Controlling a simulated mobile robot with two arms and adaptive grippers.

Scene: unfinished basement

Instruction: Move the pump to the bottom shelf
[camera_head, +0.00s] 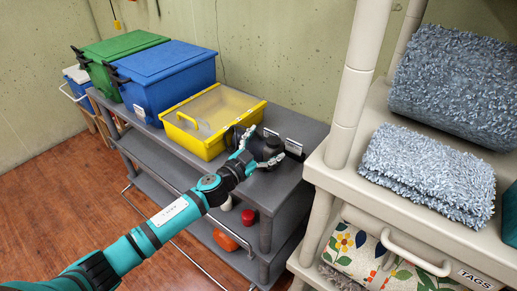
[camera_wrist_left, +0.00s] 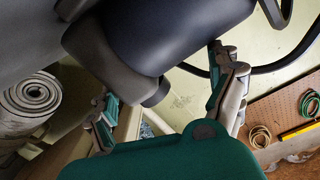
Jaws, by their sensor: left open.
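The pump (camera_head: 268,147) is a dark, rounded thing on the right end of the grey cart's top shelf (camera_head: 290,125). My left gripper (camera_head: 258,150) reaches over the top shelf and is open at the pump, partly covering it. In the left wrist view the dark pump body (camera_wrist_left: 160,40) fills the top, with a black hose beside it. The two fingers of the left gripper (camera_wrist_left: 168,100) are spread apart at its near end; contact is unclear. The cart's bottom shelf (camera_head: 200,232) shows below, partly hidden by my left arm. My right gripper is not in view.
A yellow bin (camera_head: 205,125), a blue bin (camera_head: 170,75) and a green bin (camera_head: 115,55) stand left of the pump. A red item (camera_head: 248,216) and an orange item (camera_head: 225,240) sit low in the cart. A beige shelf with blue shaggy mats (camera_head: 430,170) stands close on the right.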

